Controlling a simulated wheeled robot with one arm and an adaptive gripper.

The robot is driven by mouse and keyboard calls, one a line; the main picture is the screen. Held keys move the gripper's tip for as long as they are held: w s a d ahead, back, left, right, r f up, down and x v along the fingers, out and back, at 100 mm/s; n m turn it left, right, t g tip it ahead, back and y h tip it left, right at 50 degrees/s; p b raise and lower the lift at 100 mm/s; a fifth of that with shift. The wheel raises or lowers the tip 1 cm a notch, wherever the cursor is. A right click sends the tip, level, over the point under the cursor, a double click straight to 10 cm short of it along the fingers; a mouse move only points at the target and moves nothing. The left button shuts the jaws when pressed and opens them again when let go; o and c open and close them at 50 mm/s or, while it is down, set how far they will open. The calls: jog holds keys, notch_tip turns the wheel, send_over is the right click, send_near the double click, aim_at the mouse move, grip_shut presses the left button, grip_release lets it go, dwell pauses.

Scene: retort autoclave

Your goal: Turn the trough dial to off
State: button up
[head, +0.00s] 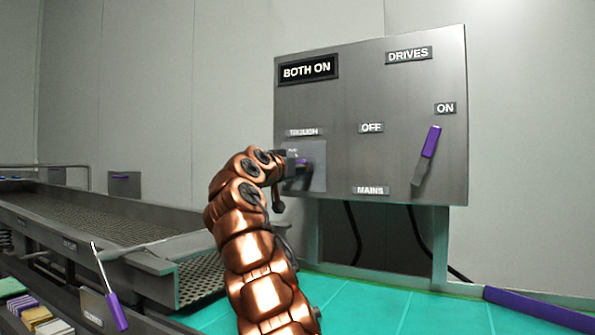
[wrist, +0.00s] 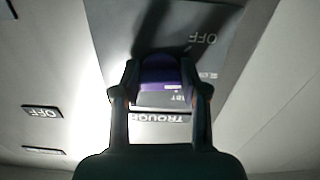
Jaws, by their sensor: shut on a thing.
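The trough dial is a purple knob on a grey plate (head: 318,178) under the TROUGH label (head: 303,132), low on the left of the steel panel. In the wrist view the purple dial (wrist: 160,70) sits between my fingertips, seen upside down. My gripper (wrist: 160,88) is shut on it; in the head view my gripper (head: 288,175) is mostly hidden behind my arm. The dial's pointer is not clear.
The panel (head: 340,105) carries a BOTH ON sign (head: 308,70) and a purple-handled mains lever (head: 430,143) tilted up towards ON. A perforated metal trough (head: 100,220) runs at the left, with another purple-handled lever (head: 115,308) in front. Green floor (head: 390,310) lies below the panel.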

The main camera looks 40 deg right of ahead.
jog(key=shift+n, duration=0.8)
jog(key=shift+s+r+n+p, duration=0.1)
jog(key=shift+n+p, duration=0.8)
jog(key=shift+n, duration=0.6)
jog(key=shift+s+n+p, duration=0.1)
jog(key=shift+n+p, duration=0.8)
jog(key=shift+n, duration=0.6)
jog(key=o, duration=1.1)
jog(key=shift+o, duration=0.2)
jog(key=v, duration=1.2)
